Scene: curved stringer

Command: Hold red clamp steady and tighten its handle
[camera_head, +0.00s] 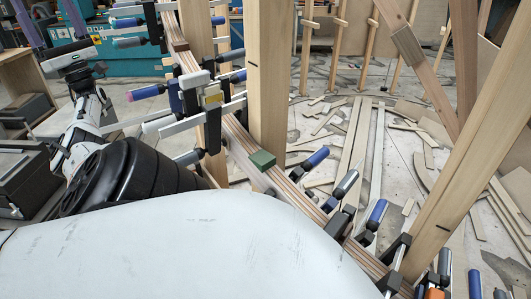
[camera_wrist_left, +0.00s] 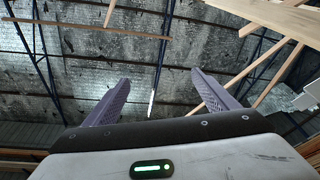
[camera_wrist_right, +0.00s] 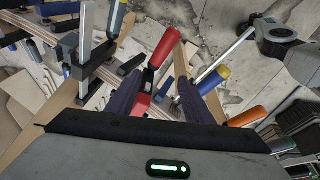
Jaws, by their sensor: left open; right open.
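The red clamp (camera_wrist_right: 165,48) shows only in the right wrist view, with its red handle leaning up to the right and a red body below it. My right gripper (camera_wrist_right: 158,84) is open, with its purple fingers either side of the clamp's lower red part; whether they touch it I cannot tell. It is out of the head view. My left gripper (camera_head: 52,22) is open and empty at the upper left of the head view, fingers pointing up. In the left wrist view its fingers (camera_wrist_left: 156,92) stand wide apart against the roof.
The laminated curved stringer (camera_head: 240,140) runs diagonally past several blue-handled clamps and wooden posts (camera_head: 268,85). A green block (camera_head: 262,160) sits on it. Orange (camera_wrist_right: 247,117) and yellow-ended blue (camera_wrist_right: 213,78) handles stand near the right gripper. Wood offcuts litter the floor.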

